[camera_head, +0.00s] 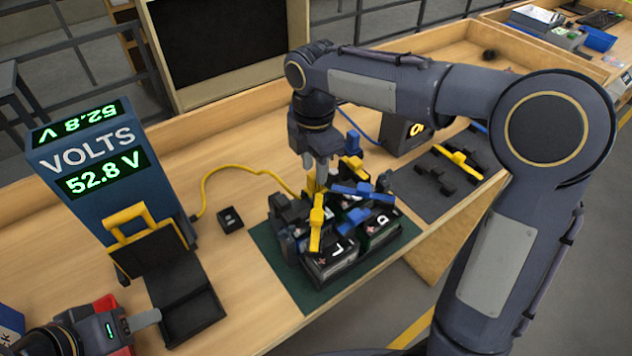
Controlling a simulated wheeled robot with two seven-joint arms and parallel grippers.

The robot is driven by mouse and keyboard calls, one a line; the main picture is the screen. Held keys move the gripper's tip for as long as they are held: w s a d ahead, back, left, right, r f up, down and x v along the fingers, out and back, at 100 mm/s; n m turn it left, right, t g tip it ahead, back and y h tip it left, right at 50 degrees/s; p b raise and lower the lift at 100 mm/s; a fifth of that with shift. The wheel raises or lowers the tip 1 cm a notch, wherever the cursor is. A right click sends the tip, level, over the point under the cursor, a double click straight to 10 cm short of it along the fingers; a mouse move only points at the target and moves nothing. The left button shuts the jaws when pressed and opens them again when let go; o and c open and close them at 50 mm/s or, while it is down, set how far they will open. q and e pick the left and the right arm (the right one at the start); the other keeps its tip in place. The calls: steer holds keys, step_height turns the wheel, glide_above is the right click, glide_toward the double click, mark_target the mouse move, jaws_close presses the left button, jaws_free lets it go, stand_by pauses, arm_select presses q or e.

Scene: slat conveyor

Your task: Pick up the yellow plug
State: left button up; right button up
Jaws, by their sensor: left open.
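A yellow cable (240,171) runs from the volt meter across the table to the battery group. Its end goes in under my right gripper (316,180), where a small yellow piece shows, perhaps the yellow plug; the fingers partly hide it. My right gripper points down over the batteries, and I cannot tell whether its jaws are closed on that piece. A yellow bar (316,222) lies across the black batteries (335,262), just in front of it. My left gripper (150,318) is at the lower left, open, far from the batteries, by a black open case.
The batteries stand on a green mat (277,250). The blue volt meter (100,165) reads 52.8 V. A black open case (185,305) with a yellow handle stands in front of it. A small black box (231,219) and a dark mat (425,192) with yellow and black clamps lie nearby.

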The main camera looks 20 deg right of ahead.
mark_target(312, 187)
steer(key=shift+s+f, duration=0.1)
steer(key=shift+f, duration=1.9)
jaws_close()
steer(key=shift+r, duration=0.15)
